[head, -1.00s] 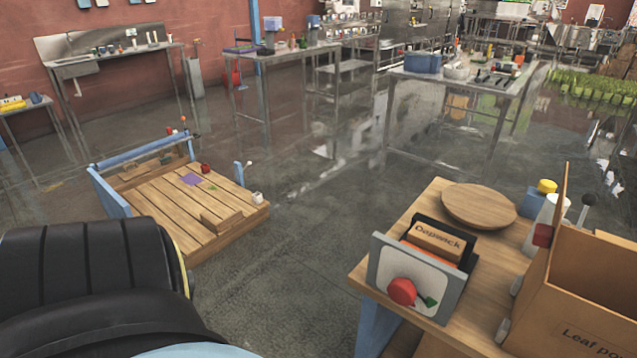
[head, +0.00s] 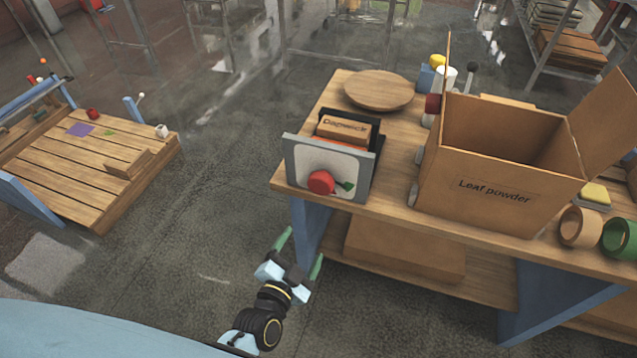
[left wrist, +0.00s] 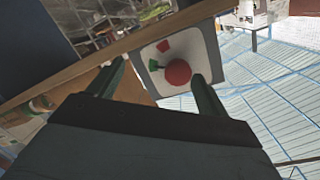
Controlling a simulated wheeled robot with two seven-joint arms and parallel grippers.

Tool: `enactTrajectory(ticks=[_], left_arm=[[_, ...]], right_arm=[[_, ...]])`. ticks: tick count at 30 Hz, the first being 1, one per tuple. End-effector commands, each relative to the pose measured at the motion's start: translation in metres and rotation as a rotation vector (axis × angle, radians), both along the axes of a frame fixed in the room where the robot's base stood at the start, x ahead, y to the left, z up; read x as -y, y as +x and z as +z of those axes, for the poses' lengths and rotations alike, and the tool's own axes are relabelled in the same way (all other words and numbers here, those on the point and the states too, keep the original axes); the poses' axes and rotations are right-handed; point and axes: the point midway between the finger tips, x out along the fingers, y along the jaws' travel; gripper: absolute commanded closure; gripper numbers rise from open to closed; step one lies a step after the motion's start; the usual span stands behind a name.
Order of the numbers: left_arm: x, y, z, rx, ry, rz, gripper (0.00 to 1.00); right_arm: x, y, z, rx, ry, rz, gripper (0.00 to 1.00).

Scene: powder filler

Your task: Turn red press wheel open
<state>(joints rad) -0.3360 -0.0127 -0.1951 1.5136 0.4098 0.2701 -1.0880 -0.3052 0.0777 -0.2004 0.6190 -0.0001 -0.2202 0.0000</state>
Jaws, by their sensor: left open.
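The red press wheel (head: 321,182) is a round red knob on the pale front panel (head: 297,158) of a small press at the left end of the wooden table. A green marker (head: 346,185) sits to its right. My left gripper (head: 298,255) is open and empty, below and in front of the panel, apart from the wheel. My right gripper is not in view.
A cardboard box marked "Leaf powder" (head: 490,195) stands open to the right of the press. A round wooden board (head: 380,90) lies behind it. A low wooden pallet platform (head: 75,165) is at the left. The floor between is clear.

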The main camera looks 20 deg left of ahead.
Motion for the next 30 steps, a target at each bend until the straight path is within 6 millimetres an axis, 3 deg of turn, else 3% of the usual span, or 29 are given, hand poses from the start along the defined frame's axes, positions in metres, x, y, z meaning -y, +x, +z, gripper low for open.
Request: enactTrajectory(ticks=[1, 3, 6, 11, 24, 30], left_arm=[[-0.002, 0.006, 0.022, 0.056, 0.017, 0.016, 0.22], [-0.004, 0.011, 0.043, 0.110, 0.041, 0.032, 0.22], [-0.006, 0.017, 0.056, 0.147, 0.056, 0.046, 0.22], [-0.005, 0.038, 0.058, 0.153, 0.060, 0.046, 0.22], [-0.002, 0.125, 0.057, 0.149, 0.060, 0.045, 0.22], [-0.001, 0.144, 0.056, 0.147, 0.060, 0.044, 0.22]], right_arm=[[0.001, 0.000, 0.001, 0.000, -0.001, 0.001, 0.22], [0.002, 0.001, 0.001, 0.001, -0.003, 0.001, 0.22], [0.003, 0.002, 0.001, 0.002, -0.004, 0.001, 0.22], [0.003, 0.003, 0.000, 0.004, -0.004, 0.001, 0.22], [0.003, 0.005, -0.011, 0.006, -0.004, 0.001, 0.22], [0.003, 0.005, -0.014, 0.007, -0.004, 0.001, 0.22]])
